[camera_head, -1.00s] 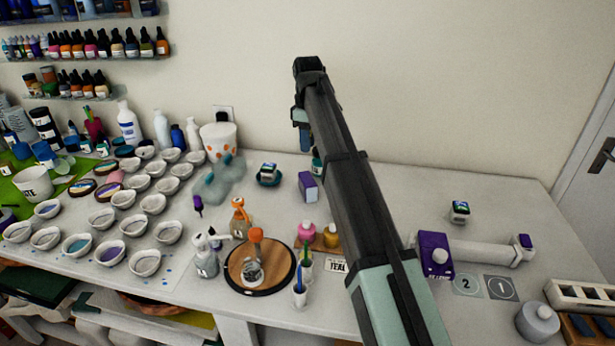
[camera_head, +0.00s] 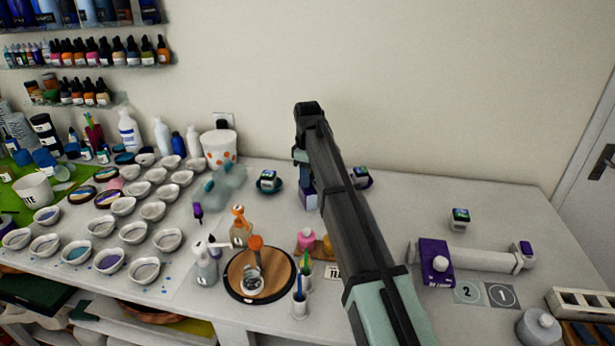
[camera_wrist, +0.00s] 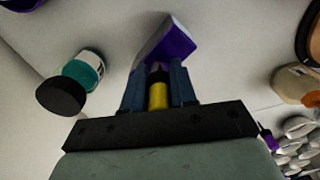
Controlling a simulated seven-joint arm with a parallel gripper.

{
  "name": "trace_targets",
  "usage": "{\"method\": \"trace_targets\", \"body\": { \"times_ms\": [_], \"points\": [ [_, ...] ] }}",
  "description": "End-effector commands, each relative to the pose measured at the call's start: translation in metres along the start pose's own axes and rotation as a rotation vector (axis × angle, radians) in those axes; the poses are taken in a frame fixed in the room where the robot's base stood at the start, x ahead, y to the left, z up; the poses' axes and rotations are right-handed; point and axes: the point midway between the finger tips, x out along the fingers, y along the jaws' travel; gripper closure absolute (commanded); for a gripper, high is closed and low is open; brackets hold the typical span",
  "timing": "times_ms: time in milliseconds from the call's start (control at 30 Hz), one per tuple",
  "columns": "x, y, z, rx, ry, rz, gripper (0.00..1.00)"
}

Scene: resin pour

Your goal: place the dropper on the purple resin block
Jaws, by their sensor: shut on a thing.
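The purple resin block (camera_head: 308,196) stands on the table below my gripper (camera_head: 301,160) in the head view, partly hidden by my arm. In the wrist view the block (camera_wrist: 178,42), with a pale side and a purple side, lies just beyond the fingertips. My gripper (camera_wrist: 156,85) is shut on the dropper (camera_wrist: 157,96), whose yellow part shows between the blue fingers. A darker end of the dropper points towards the block and overlaps it in the picture. I cannot tell whether they touch. The dropper is hidden in the head view.
A teal jar with a black lid (camera_wrist: 82,78) stands close beside the block in the wrist view. A round wooden board (camera_head: 260,277) with bottles lies nearer. The table's right rear is largely clear.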

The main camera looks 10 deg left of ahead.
Motion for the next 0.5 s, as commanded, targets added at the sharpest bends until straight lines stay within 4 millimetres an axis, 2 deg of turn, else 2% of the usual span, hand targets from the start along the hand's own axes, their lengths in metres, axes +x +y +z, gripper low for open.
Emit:
{"method": "trace_targets", "body": {
  "times_ms": [267,300,500],
  "points": [
    [0.003,0.0,0.0,0.0,0.0,0.0,1.0],
    [0.0027,0.0001,-0.0001,0.0,0.0,0.0,0.71],
    [0.0026,0.0002,-0.0001,0.0,0.0,0.0,0.52]
  ]
}}
